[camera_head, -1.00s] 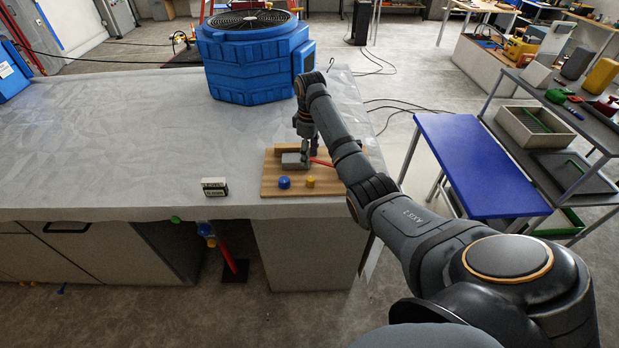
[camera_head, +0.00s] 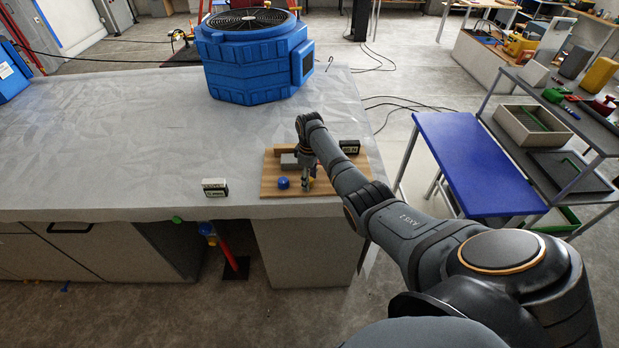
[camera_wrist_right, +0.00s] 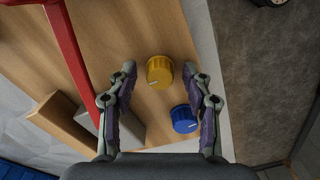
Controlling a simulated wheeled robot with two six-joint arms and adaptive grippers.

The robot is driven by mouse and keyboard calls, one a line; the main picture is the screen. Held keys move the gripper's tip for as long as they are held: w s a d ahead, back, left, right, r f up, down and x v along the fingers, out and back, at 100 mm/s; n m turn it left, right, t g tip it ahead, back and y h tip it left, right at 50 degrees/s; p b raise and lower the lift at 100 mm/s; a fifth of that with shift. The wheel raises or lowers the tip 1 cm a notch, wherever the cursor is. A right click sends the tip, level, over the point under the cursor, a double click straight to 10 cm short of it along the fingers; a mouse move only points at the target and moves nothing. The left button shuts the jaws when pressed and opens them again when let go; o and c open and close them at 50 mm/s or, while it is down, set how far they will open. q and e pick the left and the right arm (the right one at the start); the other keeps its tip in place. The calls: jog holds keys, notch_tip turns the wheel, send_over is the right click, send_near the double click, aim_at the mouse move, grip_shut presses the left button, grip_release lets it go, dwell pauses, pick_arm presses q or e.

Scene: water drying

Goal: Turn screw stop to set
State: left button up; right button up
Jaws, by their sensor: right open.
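A wooden board (camera_head: 270,190) lies near the front edge of the grey-covered table. It bears a blue knob (camera_head: 283,183), a yellow knob (camera_wrist_right: 159,72) and a grey block (camera_head: 289,160). A red bar (camera_wrist_right: 72,55) crosses the board in the right wrist view. I cannot tell which part is the screw stop. My right gripper (camera_wrist_right: 160,70) is open and points down over the board; it also shows in the head view (camera_head: 308,185). The yellow knob appears between its fingertips, with contact unclear. The blue knob (camera_wrist_right: 184,118) shows beside the right-hand finger. My left gripper is out of view.
A small display (camera_head: 215,188) stands left of the board, and another (camera_head: 349,147) is at its back right. A large blue tank with a fan (camera_head: 250,60) stands behind on the table. A blue side table (camera_head: 475,165) is at the right.

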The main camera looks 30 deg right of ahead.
grip_shut()
jog(key=m+p, duration=0.2)
jog(key=m, duration=0.1)
jog(key=shift+r, duration=0.15)
jog(key=m+p, duration=0.1)
jog(key=m, duration=0.4)
jog(key=shift+p, duration=0.4)
jog(key=m+p, duration=0.1)
jog(key=m, duration=0.4)
jog(key=shift+m+p, duration=0.45)
jog(key=shift+m, duration=1.95)
